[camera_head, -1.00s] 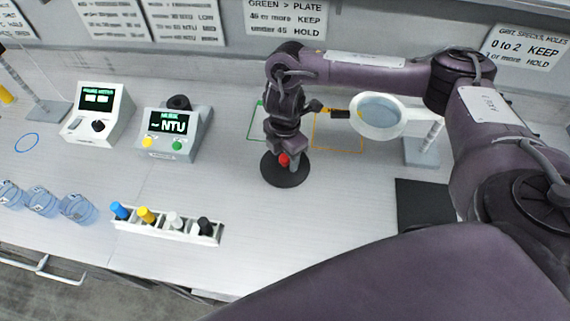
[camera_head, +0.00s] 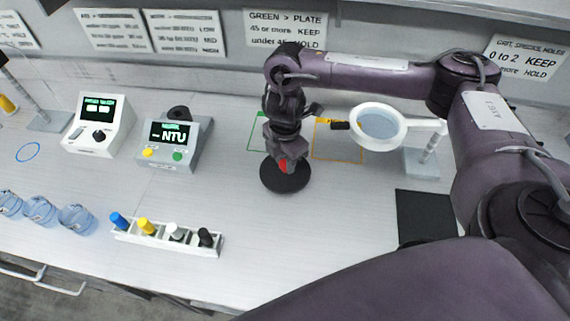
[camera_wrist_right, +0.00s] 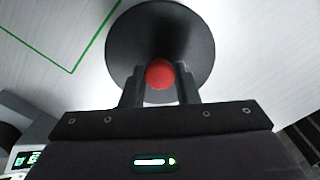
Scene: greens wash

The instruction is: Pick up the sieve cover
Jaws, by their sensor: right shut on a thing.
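The sieve cover is a round black disc (camera_head: 285,176) with a red knob (camera_head: 284,166) on top. It is at the middle of the bench in the head view. My right gripper (camera_head: 285,160) points down over it with its fingers on both sides of the red knob. In the right wrist view the red knob (camera_wrist_right: 159,74) sits between the two dark fingers, with the black disc (camera_wrist_right: 190,40) beyond. The gripper is shut on the knob. I cannot tell whether the disc touches the bench. My left gripper is not in view.
Behind the cover are a green outline (camera_head: 254,135) and an orange outline (camera_head: 338,155) on the bench. A ring magnifier (camera_head: 379,126) stands right of it. A dark square mat (camera_head: 424,216) lies front right. A rack of coloured pieces (camera_head: 165,236) and two meters (camera_head: 175,142) are left.

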